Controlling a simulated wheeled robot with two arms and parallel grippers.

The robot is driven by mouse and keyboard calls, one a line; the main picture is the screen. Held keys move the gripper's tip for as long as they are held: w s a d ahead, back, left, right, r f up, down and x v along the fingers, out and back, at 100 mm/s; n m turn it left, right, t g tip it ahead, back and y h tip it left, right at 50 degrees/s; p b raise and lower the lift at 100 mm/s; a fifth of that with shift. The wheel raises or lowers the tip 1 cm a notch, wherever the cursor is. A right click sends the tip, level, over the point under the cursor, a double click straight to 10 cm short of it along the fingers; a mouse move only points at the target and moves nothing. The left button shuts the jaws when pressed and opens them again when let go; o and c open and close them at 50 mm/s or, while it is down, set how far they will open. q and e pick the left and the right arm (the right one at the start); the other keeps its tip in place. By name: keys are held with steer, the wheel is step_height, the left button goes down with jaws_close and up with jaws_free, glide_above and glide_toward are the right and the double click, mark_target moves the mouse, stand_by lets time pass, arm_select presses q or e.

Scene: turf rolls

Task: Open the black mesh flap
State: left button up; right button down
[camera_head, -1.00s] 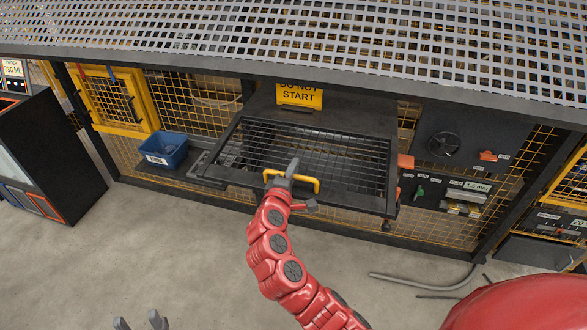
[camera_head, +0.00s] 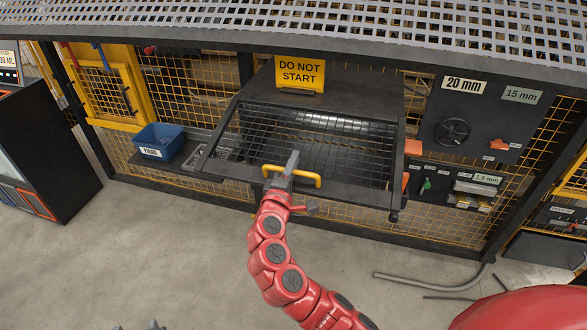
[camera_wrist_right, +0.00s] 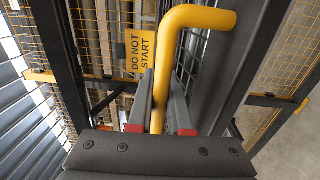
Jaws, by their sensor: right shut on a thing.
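The black mesh flap (camera_head: 318,150) is a dark-framed grid on the front of a black hood under the perforated top. It looks down across the hood's front; I cannot tell whether it is slightly ajar. Its yellow handle (camera_head: 310,179) is on the lower edge. My right gripper (camera_head: 290,164) is shut on this handle, and its arm comes up from below. In the right wrist view the yellow handle (camera_wrist_right: 205,18) runs down between the fingers of my right gripper (camera_wrist_right: 160,100). Only a sliver of my left gripper (camera_head: 153,325) shows at the bottom edge.
A yellow "DO NOT START" sign (camera_head: 300,74) stands on the hood. A blue bin (camera_head: 160,142) sits on a ledge at the left. A handwheel panel (camera_head: 470,125) is at the right. The perforated top (camera_head: 330,22) overhangs. The concrete floor (camera_head: 150,240) in front is mostly clear.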

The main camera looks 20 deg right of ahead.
steer(key=shift+r, duration=0.1)
steer(key=c, duration=0.8)
jaws_free()
steer(key=shift+c, duration=0.2)
steer(key=shift+s+a, duration=0.3)
steer(key=shift+s, duration=0.1)
steer(key=b+v, duration=0.3)
steer(key=v, duration=1.3)
steer(key=shift+s, duration=0.25)
steer(key=shift+a, duration=0.15)
